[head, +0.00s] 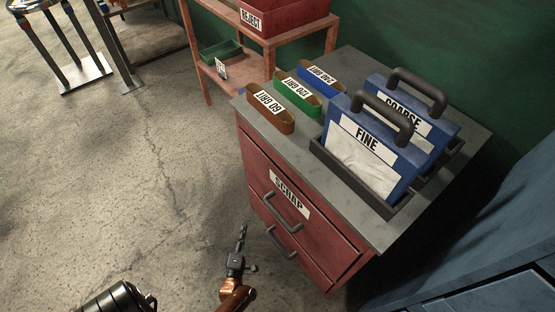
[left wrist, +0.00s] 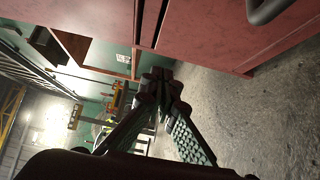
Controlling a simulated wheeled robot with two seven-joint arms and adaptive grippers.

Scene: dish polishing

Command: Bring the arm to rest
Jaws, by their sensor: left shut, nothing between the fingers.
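My left gripper (head: 240,245) is in front of the red drawer cabinet, low and a little left of its drawer handles. It is shut and empty, and apart from the cabinet as far as the head view shows. In the left wrist view the fingers (left wrist: 160,88) meet at their tips, with the red cabinet front (left wrist: 200,30) above them. A rounded dark part of my own body shows at the bottom of the head view. My right gripper is not in view.
The red cabinet (head: 275,180) has a drawer labelled SCRAP. On its grey top are belts marked 60 (head: 270,110), 120 (head: 297,93) and 240 grit (head: 321,80), and blue FINE (head: 365,150) and COARSE (head: 440,125) holders. A shelf with a red REJECT bin (head: 285,14) stands behind.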

